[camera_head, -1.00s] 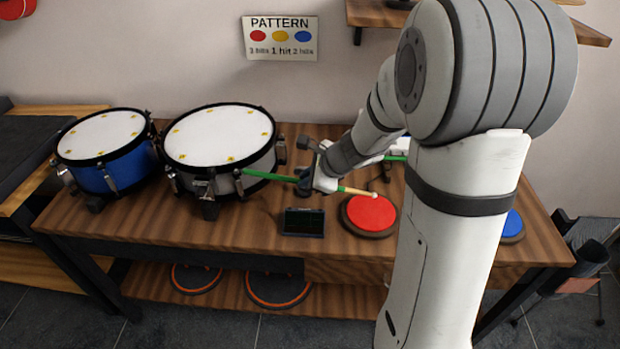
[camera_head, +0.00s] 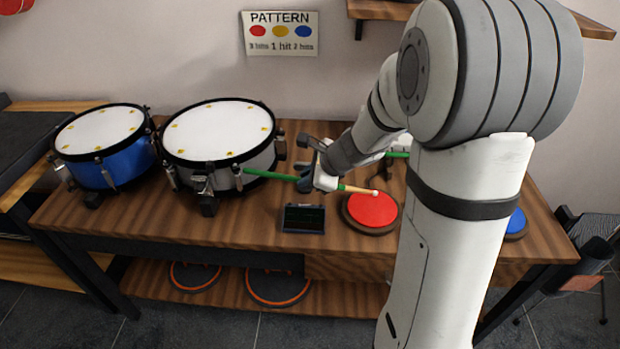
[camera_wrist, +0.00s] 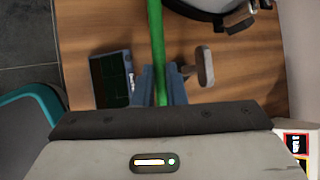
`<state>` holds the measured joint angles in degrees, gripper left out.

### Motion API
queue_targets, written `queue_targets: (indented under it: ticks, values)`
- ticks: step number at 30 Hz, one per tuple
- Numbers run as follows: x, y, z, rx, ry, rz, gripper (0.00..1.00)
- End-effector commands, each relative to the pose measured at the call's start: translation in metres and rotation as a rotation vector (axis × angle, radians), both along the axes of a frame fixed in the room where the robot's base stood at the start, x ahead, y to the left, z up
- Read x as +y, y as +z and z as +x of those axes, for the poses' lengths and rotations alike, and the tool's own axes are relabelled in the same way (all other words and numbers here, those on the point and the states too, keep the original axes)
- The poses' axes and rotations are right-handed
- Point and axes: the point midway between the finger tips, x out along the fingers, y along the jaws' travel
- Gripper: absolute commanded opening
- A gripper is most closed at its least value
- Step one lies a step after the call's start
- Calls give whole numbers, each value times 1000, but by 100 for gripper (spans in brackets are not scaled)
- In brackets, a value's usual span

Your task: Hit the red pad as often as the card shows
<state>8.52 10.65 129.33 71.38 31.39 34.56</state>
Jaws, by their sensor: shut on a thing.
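The pattern card (camera_head: 280,34) on the wall shows a red dot with "3 hits", a yellow dot with "1 hit" and a blue dot with "2 hits". My gripper (camera_head: 308,178) is shut on a drumstick with a green shaft (camera_head: 262,174), which also shows between the fingers in the wrist view (camera_wrist: 156,45). The stick's pale wooden tip (camera_head: 374,192) appears over the far part of the red pad (camera_head: 371,212); I cannot tell whether it touches. The blue pad (camera_head: 515,224) is partly hidden behind my arm. No yellow pad shows.
A small dark screen device (camera_head: 303,219) lies left of the red pad. A white-topped drum (camera_head: 221,132) and a blue drum (camera_head: 103,140) stand on the wooden table (camera_head: 130,225) at left. Orange-rimmed discs (camera_head: 278,300) lie on the lower shelf.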

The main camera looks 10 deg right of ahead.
Motion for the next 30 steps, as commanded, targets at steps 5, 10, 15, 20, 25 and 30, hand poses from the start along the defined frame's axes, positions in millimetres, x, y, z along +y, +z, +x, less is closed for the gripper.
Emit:
queue_targets:
  ticks: [5,10,15,20,25,30]
  values:
    - [0,10,0,0,0,0,0]
    - [0,10,0,0,0,0,0]
    - [0,26,0,-1,0,-1,0]
    - [0,51,0,-1,0,-1,0]
    - [0,62,0,-1,-1,0,0]
    - [0,59,0,-1,-1,0,0]
